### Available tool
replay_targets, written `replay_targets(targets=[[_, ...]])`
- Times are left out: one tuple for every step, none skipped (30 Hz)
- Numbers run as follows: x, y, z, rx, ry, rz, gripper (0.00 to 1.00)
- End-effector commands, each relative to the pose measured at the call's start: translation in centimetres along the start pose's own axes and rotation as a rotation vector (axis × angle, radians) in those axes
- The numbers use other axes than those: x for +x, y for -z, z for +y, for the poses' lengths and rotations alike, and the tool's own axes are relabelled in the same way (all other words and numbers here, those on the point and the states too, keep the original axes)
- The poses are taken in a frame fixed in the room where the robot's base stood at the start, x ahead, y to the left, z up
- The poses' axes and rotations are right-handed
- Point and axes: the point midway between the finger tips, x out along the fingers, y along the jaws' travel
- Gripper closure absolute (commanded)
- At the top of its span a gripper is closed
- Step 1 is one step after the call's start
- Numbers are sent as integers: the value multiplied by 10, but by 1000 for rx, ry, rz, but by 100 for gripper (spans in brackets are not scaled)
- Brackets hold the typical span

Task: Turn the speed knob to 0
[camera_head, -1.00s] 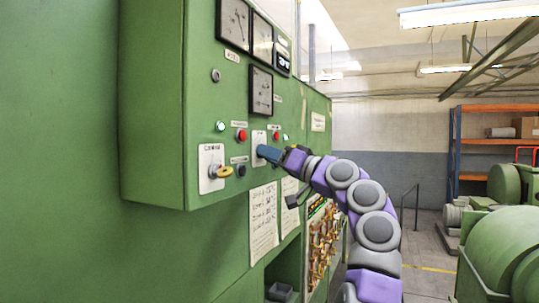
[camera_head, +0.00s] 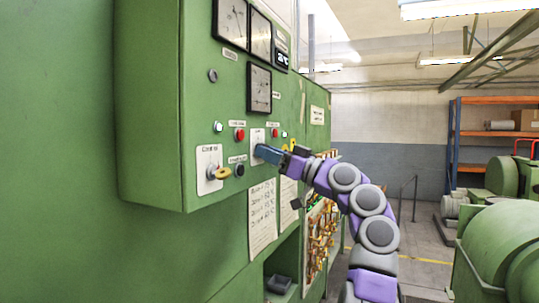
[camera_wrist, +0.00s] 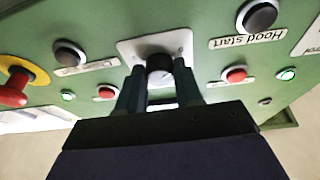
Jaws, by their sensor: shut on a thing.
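The speed knob (camera_wrist: 159,66) is a dark round knob on a pale square plate (camera_wrist: 133,47), seen upside down in the wrist view. My gripper (camera_wrist: 159,78) has its two fingers on either side of the knob and is shut on it. In the head view my gripper (camera_head: 262,151) reaches the knob's white plate (camera_head: 257,135) on the green cabinet from the right. The fingers hide the knob there, and I cannot read its pointer or scale.
A red button (camera_head: 240,134) and a green lamp (camera_head: 218,127) sit left of the knob plate. A yellow and red control switch (camera_head: 216,173) and a black button (camera_head: 240,171) are lower left. Gauges (camera_head: 259,88) are above.

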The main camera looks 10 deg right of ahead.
Motion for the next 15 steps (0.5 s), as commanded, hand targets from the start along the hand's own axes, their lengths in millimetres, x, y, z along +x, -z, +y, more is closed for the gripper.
replay_targets(targets=[[-1,2,1,-2,-4,5,96],[-1,2,1,-2,-4,5,96],[-1,2,1,-2,-4,5,96],[-1,3,0,-2,-4,5,96],[-1,3,0,-2,-4,5,96],[-1,3,0,-2,-4,5,64],[-1,3,0,-1,-4,5,61],[-1,3,0,-1,-4,5,58],[-1,3,0,-1,-4,5,55],[-1,2,0,-1,-3,4,52],[-1,2,0,-1,-3,4,49],[-1,2,0,-1,-3,4,45],[-1,2,-1,-1,-2,4,42],[-1,2,-1,-1,-2,3,40],[-1,2,-1,-1,-2,3,40]])
